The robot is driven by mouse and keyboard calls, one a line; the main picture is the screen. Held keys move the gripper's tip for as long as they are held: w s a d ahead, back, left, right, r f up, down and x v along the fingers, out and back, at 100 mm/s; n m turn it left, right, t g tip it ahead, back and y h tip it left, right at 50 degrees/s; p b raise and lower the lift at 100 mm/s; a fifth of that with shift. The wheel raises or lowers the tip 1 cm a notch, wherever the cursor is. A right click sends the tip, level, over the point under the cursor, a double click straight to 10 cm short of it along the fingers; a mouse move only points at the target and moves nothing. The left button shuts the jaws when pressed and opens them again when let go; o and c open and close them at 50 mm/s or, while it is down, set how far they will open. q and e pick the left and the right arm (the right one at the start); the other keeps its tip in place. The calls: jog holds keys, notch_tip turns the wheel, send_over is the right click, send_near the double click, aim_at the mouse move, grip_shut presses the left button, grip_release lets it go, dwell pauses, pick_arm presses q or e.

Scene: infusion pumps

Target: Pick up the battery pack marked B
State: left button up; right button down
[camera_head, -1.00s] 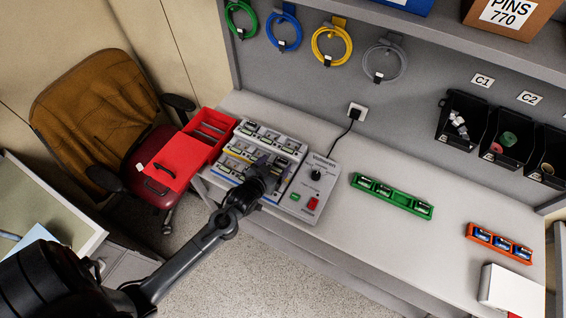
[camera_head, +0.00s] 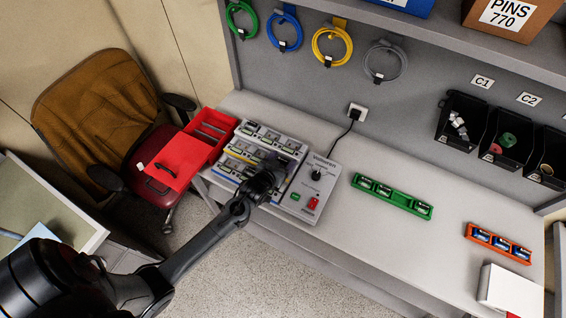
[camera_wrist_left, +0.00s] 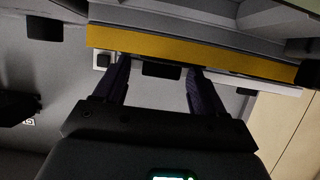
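My left gripper (camera_head: 276,163) is over the right front part of the stacked pumps (camera_head: 243,158) on the bench. In the left wrist view the two dark fingers of the left gripper (camera_wrist_left: 160,72) stand apart, pointing at a yellow strip (camera_wrist_left: 200,53). A small black block (camera_wrist_left: 161,70) shows between the fingertips; I cannot tell whether they touch it. No letter B is readable, so I cannot tell which piece is the battery pack marked B. My right gripper is not in view.
A grey control box (camera_head: 317,186) stands right of the pumps. A green rack (camera_head: 393,195) and an orange rack (camera_head: 499,243) hold small packs on the bench. A red open case (camera_head: 207,136) lies left of the pumps. Bench between the racks is clear.

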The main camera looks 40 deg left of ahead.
pick_arm(q)
jog(key=c, duration=0.9)
jog(key=shift+o, duration=0.2)
jog(key=shift+r, duration=0.1)
